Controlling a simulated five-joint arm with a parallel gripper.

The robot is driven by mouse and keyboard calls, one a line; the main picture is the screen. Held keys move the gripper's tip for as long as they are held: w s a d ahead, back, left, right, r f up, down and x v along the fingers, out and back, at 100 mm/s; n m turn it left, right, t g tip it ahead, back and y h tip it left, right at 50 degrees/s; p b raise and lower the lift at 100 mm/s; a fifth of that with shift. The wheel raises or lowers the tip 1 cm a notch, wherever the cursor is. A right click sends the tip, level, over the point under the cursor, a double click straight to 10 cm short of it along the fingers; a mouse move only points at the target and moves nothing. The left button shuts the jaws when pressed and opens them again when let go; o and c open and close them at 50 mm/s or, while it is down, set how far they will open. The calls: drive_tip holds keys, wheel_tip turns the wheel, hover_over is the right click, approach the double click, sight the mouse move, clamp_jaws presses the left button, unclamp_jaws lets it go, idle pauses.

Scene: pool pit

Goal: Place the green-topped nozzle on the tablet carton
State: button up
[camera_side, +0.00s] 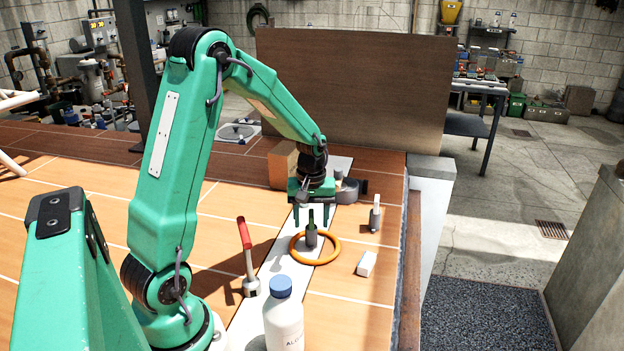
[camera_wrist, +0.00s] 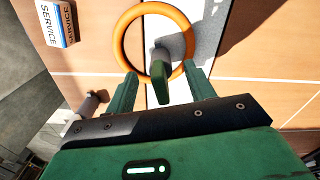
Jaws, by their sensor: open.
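The green-topped nozzle (camera_side: 311,236) stands upright on a pale strip, inside an orange ring (camera_side: 293,250). In the wrist view the nozzle (camera_wrist: 163,78) shows green end nearest, with the ring (camera_wrist: 119,42) around it. My gripper (camera_side: 311,214) is open and empty, pointing down just above and behind the nozzle. Its fingers show to either side of the nozzle in the wrist view (camera_wrist: 163,84), apart from it. A small white box (camera_side: 367,263) lies right of the ring; its side reads "SERVICE" (camera_wrist: 52,24). A brown box (camera_side: 283,165) stands behind my gripper. No label identifies the tablet carton.
A grey, pale-topped fitting (camera_side: 375,214) stands right of the ring. A dark grey object (camera_side: 349,189) sits behind. The deck edge is at right.

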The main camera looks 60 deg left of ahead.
sight(311, 229)
drive_tip(key=shift+f, duration=2.1)
drive_tip(key=c, duration=1.1)
drive_tip(key=shift+c, duration=0.2)
drive_tip(key=shift+r, duration=0.2)
drive_tip(key=shift+r, duration=0.55)
drive_tip(key=r, duration=0.1)
drive_tip(key=d+r, duration=0.1)
drive_tip(key=r, duration=0.1)
drive_tip(key=shift+r, duration=0.1)
drive_tip(key=s+d+r, duration=0.1)
drive_tip(key=d+r, duration=0.5)
drive_tip(key=d, duration=0.4)
drive_tip(key=shift+s+d+r, duration=0.15)
drive_tip(key=shift+s+d, duration=0.15)
